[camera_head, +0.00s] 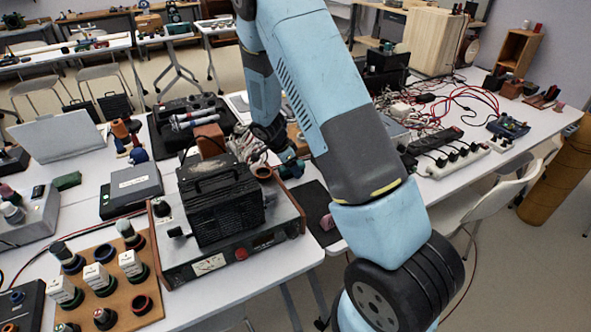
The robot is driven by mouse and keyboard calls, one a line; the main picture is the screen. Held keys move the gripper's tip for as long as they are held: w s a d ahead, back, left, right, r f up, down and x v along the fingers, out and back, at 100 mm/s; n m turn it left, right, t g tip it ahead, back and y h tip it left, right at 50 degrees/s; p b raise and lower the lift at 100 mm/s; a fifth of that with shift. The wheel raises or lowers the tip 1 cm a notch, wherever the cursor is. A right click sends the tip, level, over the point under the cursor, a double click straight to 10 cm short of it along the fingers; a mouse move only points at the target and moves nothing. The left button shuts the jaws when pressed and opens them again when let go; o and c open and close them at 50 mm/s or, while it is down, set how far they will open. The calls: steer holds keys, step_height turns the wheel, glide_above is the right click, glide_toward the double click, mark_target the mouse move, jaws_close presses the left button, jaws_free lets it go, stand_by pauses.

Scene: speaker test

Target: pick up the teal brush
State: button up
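I cannot make out a teal brush for sure. A small dark green block (66,181) lies on the left of the table, behind the grey box; its kind is unclear. My blue arm rises from the lower right, bends at the top and comes down over the middle of the table. My gripper (288,158) is at its end, low behind the black-cased device. It is small and dark here, partly lost among the clutter, and its fingers cannot be told apart. A small teal patch shows beside it; I cannot tell whether it is part of my gripper.
A black ribbed device (222,205) sits on a metered unit (240,262) in front of my gripper. A wooden board (100,285) with knobs is at lower left. White cords and red cables (470,98) clutter the table to the right. A laptop (58,136) stands at left.

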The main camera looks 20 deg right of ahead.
steer(key=shift+c, duration=0.4)
steer(key=c, duration=1)
steer(key=shift+r, duration=0.1)
step_height(320, 180, up, 10)
steer(key=shift+r, duration=0.2)
